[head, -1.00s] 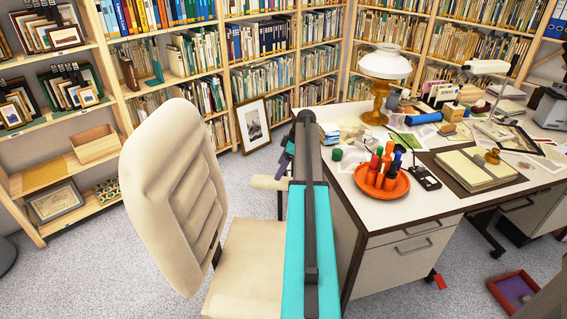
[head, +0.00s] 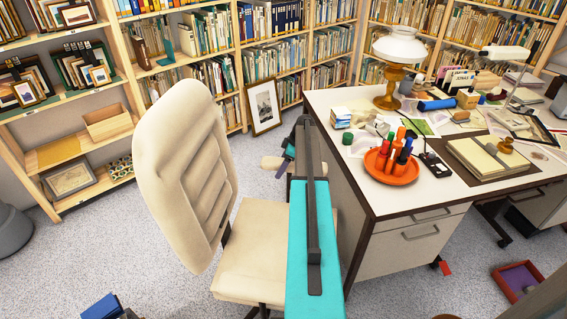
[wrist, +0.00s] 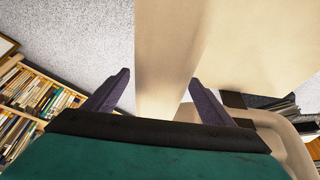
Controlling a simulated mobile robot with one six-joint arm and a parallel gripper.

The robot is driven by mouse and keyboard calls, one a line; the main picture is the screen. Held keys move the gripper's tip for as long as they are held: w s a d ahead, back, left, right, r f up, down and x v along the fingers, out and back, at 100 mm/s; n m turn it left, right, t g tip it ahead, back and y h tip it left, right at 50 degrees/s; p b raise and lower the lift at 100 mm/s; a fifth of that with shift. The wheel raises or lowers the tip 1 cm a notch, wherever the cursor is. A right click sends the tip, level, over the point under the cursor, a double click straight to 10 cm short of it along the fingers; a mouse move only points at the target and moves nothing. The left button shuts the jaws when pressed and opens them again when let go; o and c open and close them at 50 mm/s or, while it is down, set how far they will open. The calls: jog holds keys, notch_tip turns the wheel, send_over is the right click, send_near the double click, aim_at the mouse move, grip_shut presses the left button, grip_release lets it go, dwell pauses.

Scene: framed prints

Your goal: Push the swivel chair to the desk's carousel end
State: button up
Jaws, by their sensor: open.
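The cream swivel chair (head: 185,170) stands left of the desk's near left end, its ribbed backrest facing right. Its seat (head: 250,255) is partly hidden behind my turquoise arm. The white-topped desk (head: 325,100) has a round orange carousel (head: 391,178) of markers at its near left corner. My gripper (head: 287,160) is between the chair and the desk's side, mostly hidden by my arm. In the wrist view my gripper (wrist: 160,90) has its purple fingers spread apart. A cream surface of the chair (wrist: 168,60) shows between and beyond them; I cannot tell whether they touch it.
Bookshelves line the back and left walls. A framed print (head: 264,107) leans against the back shelf. A grey rounded object (head: 13,230) stands at far left.

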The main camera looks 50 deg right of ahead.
grip_shut()
dwell(0.5)
jog(key=shift+w, duration=0.1)
